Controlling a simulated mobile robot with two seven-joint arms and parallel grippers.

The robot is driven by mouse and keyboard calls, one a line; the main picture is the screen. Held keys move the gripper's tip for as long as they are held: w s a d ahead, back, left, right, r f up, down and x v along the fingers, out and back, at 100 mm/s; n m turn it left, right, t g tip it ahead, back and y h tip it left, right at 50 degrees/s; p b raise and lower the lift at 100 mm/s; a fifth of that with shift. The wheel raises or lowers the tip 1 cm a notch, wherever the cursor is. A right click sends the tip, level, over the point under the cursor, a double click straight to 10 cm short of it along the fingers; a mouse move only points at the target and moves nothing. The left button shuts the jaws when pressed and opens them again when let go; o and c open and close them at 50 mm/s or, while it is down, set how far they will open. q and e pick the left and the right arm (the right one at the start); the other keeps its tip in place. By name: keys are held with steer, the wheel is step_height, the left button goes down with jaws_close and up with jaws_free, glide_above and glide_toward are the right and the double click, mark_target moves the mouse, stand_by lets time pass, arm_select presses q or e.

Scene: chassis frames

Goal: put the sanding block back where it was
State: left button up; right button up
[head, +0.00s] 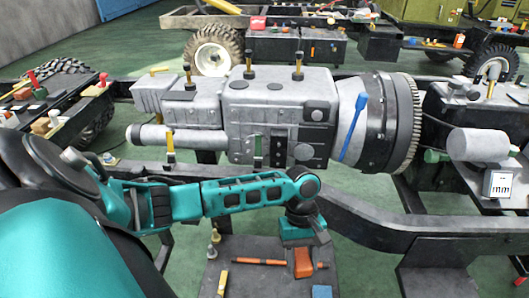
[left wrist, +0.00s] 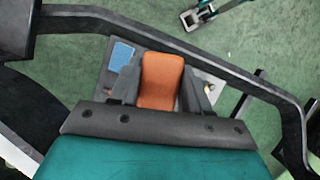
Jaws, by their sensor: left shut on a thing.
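An orange block (left wrist: 162,80), which I take to be the sanding block, sits between the two dark fingers of my left gripper (left wrist: 160,92) in the left wrist view. In the head view my left gripper (head: 304,246) points down over the small grey tray table, shut on the orange block (head: 303,264), which shows just below it. I cannot tell whether the block touches the table.
The grey table (head: 238,247) also bears an orange-and-black pen-like tool (head: 258,262), a yellow piece (head: 222,283), small bottles (head: 214,237) and a blue piece (head: 322,291). A dark chassis rail (head: 375,235) runs behind it. A large grey gearbox (head: 275,110) stands beyond my arm.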

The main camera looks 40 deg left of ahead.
arm_select(q)
steer(key=s+a+f+n+t+b, duration=0.1)
steer(key=a+f+n+t+b, duration=0.65)
steer(key=f+n, duration=0.6)
steer(key=f+b, duration=0.2)
steer(key=f, duration=0.2)
steer(key=a+f+n+g+b, duration=0.1)
steer(key=f+b, duration=0.1)
steer(key=f, duration=0.3)
steer(key=a+f+n+b, duration=0.1)
steer(key=f+b, duration=0.1)
steer(key=f, duration=0.3)
steer(key=shift+s+g, duration=0.2)
steer(key=shift+g, duration=0.15)
step_height(320, 180, down, 4)
steer(key=b, duration=0.3)
steer(key=shift+f, duration=0.15)
steer(key=o, duration=1)
arm_select(e)
step_height(320, 180, down, 13)
steer(key=w+a, duration=0.1)
steer(key=a, duration=0.1)
steer(key=shift+w+a+y, duration=0.25)
steer(key=shift+w+y, duration=0.1)
steer(key=shift+y, duration=0.05)
steer(key=shift+r, duration=0.1)
